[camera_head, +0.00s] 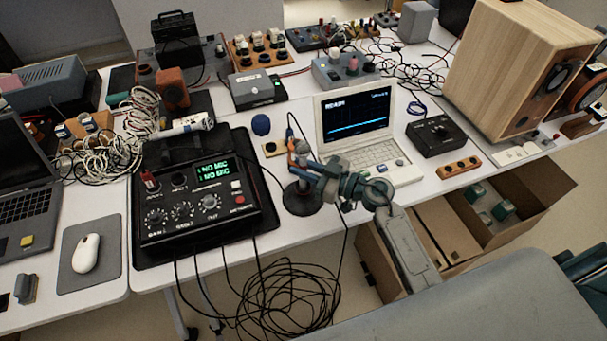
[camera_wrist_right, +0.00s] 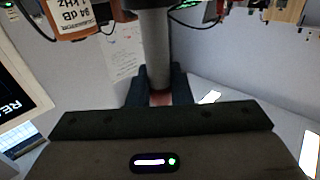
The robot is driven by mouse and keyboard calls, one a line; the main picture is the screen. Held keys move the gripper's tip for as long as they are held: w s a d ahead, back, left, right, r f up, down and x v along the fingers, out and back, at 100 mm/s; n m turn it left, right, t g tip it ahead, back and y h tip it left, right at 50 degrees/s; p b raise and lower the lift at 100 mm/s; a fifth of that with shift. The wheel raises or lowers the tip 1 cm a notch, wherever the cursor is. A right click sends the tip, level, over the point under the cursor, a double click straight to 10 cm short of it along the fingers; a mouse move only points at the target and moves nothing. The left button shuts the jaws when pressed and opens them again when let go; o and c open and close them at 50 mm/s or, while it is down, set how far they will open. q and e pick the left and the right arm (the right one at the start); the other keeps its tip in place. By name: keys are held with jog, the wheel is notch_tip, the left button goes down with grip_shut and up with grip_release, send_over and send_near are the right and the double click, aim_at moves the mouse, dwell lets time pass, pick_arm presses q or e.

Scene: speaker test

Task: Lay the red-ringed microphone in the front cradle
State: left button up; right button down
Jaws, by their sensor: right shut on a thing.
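My right gripper (camera_head: 303,163) is in front of the small white laptop, above the table's front part. In the right wrist view, its two dark fingers (camera_wrist_right: 157,88) are shut on a grey cylindrical body (camera_wrist_right: 155,48) with a reddish band near the fingertips, which looks like the red-ringed microphone. In the head view the held piece is small and partly hidden by the gripper. Another microphone (camera_head: 186,127), pale with a blue ring, lies behind the black console (camera_head: 205,205). I cannot make out the front cradle clearly. My left gripper is not in view.
The white laptop (camera_head: 365,160) stands just behind my right gripper. A round black base (camera_head: 302,199) is below it. A blue foam ball (camera_head: 261,124) is to its left. Coiled black cable (camera_head: 285,300) hangs below the table edge. An open carton (camera_head: 520,205) is on the right.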

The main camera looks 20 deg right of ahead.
jog(key=shift+f+p, duration=0.5)
jog(key=shift+p, duration=0.15)
jog(key=shift+f, duration=0.6)
jog(key=shift+f, duration=0.15)
jog(key=c, duration=1.3)
grip_release()
